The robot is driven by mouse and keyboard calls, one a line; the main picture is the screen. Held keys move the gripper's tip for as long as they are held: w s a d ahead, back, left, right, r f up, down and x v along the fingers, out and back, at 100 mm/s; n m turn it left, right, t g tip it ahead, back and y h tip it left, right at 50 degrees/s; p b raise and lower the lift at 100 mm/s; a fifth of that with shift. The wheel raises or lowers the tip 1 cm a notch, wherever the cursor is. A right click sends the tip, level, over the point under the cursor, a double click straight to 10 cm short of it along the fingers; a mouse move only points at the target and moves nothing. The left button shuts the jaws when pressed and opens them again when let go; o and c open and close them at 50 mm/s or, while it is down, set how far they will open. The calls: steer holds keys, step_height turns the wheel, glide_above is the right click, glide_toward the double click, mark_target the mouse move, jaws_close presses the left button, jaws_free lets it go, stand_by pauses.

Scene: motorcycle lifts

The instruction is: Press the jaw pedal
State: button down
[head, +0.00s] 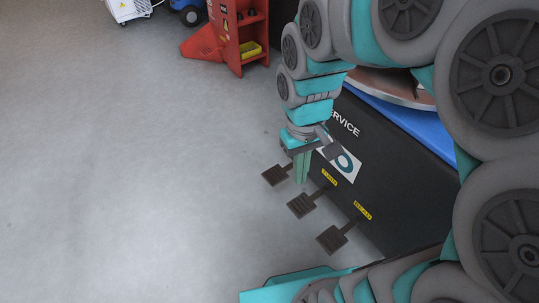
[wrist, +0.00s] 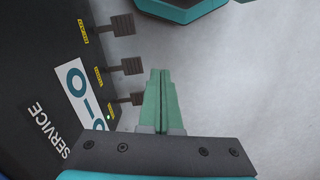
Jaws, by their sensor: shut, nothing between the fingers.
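Three dark foot pedals stick out on arms from the black side of a machine. The farthest pedal (head: 275,175) has its label hidden behind my gripper in the head view; the other two read TURN and BEAD, so it is likely the jaw pedal. It also shows at the lower left in the wrist view (wrist: 137,98), partly cut by my gripper's body, its yellow label too small to read. My gripper (head: 301,182) is shut and empty, pointing down just right of that pedal in the head view. Its fingertips (wrist: 162,72) appear apart from it; their height is unclear.
The TURN pedal (head: 302,204) and the BEAD pedal (head: 332,239) stand nearer me in the row. The black machine side (head: 400,185) rises close to my gripper. A red cabinet (head: 228,40) stands at the back. The grey floor to the left is clear.

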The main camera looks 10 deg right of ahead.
steer(key=w+a+f+n+b, duration=0.1)
steer(key=w+f, duration=0.4)
steer(key=w, duration=0.3)
steer(key=w+f+n+b, duration=0.1)
steer(key=w+f+b, duration=0.1)
steer(key=w+f, duration=0.45)
steer(key=t+b, duration=0.1)
steer(key=b, duration=0.1)
glide_above(273, 176)
step_height(273, 176, down, 11)
steer(key=shift+r, duration=0.2)
steer(key=shift+d, duration=0.1)
step_height(273, 176, down, 14)
steer(key=shift+b, duration=0.65)
